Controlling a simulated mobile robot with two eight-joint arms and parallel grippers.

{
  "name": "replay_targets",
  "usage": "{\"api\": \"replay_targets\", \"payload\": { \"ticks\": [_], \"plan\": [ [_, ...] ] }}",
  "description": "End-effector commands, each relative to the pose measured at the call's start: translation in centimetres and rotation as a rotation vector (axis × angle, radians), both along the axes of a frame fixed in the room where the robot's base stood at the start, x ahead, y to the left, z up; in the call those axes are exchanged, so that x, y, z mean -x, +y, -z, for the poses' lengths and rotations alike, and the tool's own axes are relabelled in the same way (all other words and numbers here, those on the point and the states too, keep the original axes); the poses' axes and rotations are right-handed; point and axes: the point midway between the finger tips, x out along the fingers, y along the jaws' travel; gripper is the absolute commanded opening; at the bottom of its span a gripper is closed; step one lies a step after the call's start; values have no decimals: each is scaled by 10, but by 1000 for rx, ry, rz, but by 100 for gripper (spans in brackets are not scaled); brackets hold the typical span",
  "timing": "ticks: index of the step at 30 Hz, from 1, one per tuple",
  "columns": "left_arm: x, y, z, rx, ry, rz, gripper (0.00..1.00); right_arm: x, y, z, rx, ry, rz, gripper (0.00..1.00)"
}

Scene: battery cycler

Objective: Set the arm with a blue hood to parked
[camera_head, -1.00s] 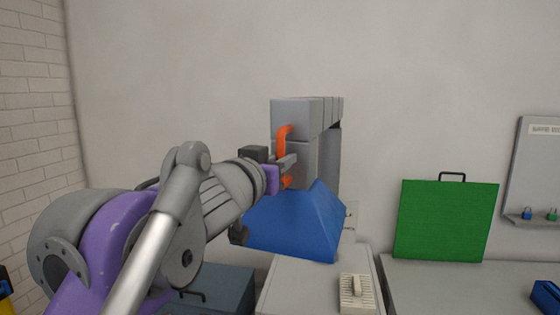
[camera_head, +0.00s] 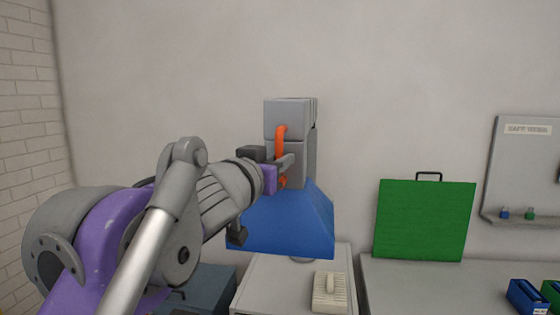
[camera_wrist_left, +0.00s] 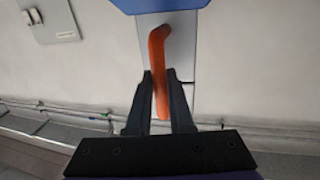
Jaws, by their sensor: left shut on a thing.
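The arm (camera_head: 288,112) is a grey boxy boom in front of the wall, with a blue hood (camera_head: 285,225) hanging below its end. An orange handle (camera_head: 281,140) is fixed to the front of the grey end; it also shows in the left wrist view (camera_wrist_left: 158,55). My left gripper (camera_head: 284,165) is shut on the orange handle, with its fingers on both sides of the handle's end in the left wrist view (camera_wrist_left: 161,105). The blue hood's edge (camera_wrist_left: 160,4) shows at the top of that view. My right gripper is not in view.
A grey cabinet (camera_head: 275,285) stands below the hood with a cream slotted block (camera_head: 330,300) on it. A green panel with a handle (camera_head: 424,222) leans on the wall at the right. A grey wall board (camera_head: 522,185) and a small blue box (camera_head: 525,297) are further right.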

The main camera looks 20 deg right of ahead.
Motion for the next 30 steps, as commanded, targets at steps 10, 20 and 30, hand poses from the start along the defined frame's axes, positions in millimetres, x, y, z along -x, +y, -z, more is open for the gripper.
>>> {"api": "replay_targets", "payload": {
  "ticks": [10,20,30],
  "plan": [
    [0,0,1,-1,1,-2,0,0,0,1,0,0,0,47],
    [0,0,1,-1,1,-2,50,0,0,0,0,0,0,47],
    [6,6,2,-1,2,-1,50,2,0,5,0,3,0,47]
  ]
}}
